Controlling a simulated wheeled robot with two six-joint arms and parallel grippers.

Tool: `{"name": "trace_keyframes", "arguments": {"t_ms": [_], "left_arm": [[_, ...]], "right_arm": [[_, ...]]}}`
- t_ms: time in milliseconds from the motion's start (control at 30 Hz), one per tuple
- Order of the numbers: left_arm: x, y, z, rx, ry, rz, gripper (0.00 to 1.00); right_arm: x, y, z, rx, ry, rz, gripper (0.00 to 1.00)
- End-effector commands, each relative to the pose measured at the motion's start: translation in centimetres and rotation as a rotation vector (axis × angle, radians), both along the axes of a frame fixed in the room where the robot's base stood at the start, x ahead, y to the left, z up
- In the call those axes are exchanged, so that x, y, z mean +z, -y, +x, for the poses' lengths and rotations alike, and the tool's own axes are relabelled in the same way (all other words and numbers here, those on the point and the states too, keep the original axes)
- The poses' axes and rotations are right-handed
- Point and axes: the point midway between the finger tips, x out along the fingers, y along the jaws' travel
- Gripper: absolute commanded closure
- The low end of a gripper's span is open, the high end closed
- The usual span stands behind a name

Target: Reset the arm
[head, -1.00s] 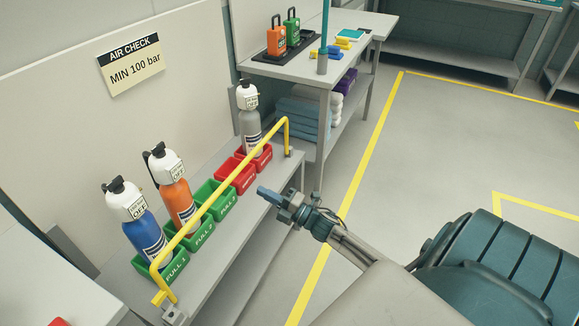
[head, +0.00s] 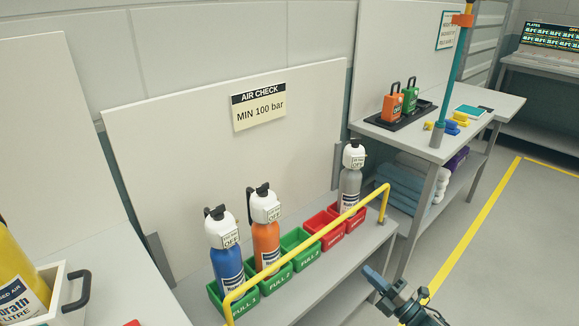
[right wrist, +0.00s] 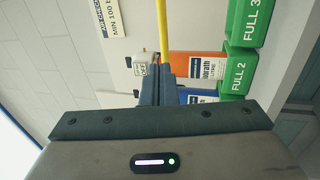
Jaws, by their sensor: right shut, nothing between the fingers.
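My right gripper (head: 376,278) is at the lower right of the head view, in front of the bench shelf's front edge. Its fingers are shut with nothing between them. The right wrist view shows its closed fingers (right wrist: 158,86) pointing toward the yellow rail (right wrist: 163,30) and the orange cylinder (right wrist: 200,66). In the head view, a blue cylinder (head: 228,265), an orange cylinder (head: 266,245) and a grey cylinder (head: 349,188) stand upright in bins behind the yellow rail (head: 310,240). My left gripper is not in view.
Green bins (head: 302,248) and red bins (head: 328,229) line the shelf (head: 335,275). An AIR CHECK sign (head: 259,107) hangs behind. A side table (head: 480,112) holds orange and green devices. Floor at right is clear.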

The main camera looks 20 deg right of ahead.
Motion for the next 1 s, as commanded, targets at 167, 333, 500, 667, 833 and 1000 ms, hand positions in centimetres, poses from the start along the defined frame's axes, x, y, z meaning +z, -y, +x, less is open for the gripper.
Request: {"name": "trace_keyframes", "arguments": {"t_ms": [167,333,500,667,833,1000], "left_arm": [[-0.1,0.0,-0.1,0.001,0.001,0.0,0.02],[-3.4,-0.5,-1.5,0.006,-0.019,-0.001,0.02],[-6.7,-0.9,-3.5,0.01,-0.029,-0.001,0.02],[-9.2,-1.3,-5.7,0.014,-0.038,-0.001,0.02],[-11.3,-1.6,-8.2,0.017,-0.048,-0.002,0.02],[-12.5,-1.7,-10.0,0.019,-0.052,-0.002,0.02]], "right_arm": [[-1.9,0.6,0.0,-0.037,-0.072,0.044,1.0],[-10.8,2.5,-1.5,-0.209,-0.381,0.248,1.0],[-22.7,3.0,-7.2,-0.454,-0.76,0.526,1.0],[-31.9,1.1,-15.3,-0.698,-1.066,0.758,1.0],[-38.7,-2.9,-25.0,-0.965,-1.336,0.959,1.0],[-41.8,-6.6,-32.4,-1.17,-1.507,1.073,1.0]]}}
